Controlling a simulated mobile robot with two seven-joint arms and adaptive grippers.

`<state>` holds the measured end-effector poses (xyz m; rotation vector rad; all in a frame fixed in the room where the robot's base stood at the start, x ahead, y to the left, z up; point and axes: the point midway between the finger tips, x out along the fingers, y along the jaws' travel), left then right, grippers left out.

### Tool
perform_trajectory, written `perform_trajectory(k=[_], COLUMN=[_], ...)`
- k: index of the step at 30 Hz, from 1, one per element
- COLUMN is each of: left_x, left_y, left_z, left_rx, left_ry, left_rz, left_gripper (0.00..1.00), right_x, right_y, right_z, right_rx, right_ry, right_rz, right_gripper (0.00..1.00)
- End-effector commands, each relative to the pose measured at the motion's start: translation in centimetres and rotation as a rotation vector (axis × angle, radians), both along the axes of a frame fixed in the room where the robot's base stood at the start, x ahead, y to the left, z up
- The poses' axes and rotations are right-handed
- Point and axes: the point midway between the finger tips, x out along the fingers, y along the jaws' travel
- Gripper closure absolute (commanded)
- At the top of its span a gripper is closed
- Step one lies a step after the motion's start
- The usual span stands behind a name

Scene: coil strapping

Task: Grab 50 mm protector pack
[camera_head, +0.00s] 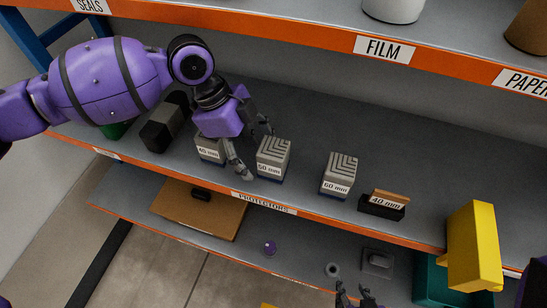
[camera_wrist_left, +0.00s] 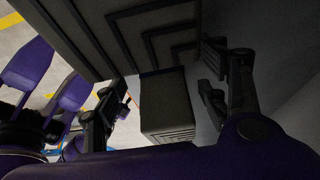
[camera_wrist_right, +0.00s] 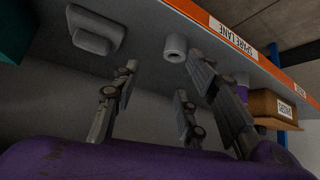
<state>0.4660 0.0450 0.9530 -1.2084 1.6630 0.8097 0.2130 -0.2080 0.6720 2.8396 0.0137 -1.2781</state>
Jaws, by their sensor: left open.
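The 50 mm protector pack (camera_head: 273,157) is a grey block with a ribbed pattern and a white label, standing on the middle shelf. My left gripper (camera_head: 257,150) is open, its fingers at the left side of that pack. In the left wrist view a large ribbed pack (camera_wrist_left: 150,32) is close by, and a smaller pack (camera_wrist_left: 167,105) shows between the open fingers (camera_wrist_left: 162,100); I cannot tell which sizes these are. My right gripper (camera_head: 358,296) is low at the bottom edge. In the right wrist view its fingers (camera_wrist_right: 163,65) are apart and empty.
A 40 mm pack (camera_head: 209,152) stands left of the 50 mm pack, and a 60 mm pack (camera_head: 338,177) stands right. The orange shelf edge (camera_head: 205,187) runs in front. The shelf behind is clear.

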Motion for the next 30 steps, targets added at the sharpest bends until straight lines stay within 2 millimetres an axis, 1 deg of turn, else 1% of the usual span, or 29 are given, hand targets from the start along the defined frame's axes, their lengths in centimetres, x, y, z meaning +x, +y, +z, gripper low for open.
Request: perform_trajectory(k=[6, 8, 12, 19, 30], left_x=[-1.1, -1.3, -1.5, -1.5, -1.5], left_y=[-3.5, -4.2, -4.5, -4.5, -4.5], left_z=[0.4, 0.3, -0.9, -1.1, -1.1], left_rx=[-0.004, -0.002, 0.0, -0.001, -0.001], left_ry=[-0.005, -0.003, -0.001, -0.001, -0.001], left_rz=[-0.005, -0.004, 0.0, 0.0, 0.0], left_gripper=[0.33, 0.33, 0.33, 0.33, 0.81], right_x=[0.3, 0.4, 0.4, 0.2, 0.1], right_y=[0.2, 0.2, 0.3, 0.5, 0.4], right_z=[0.8, 0.9, 1.1, 0.9, 0.8], right_rx=[0.004, 0.005, 0.006, 0.009, 0.007], right_ry=[-0.006, -0.007, -0.007, 0.0, 0.0], right_rz=[0.001, 0.001, 0.001, 0.004, 0.007], right_gripper=[0.6, 0.6, 0.6, 0.6, 0.6])
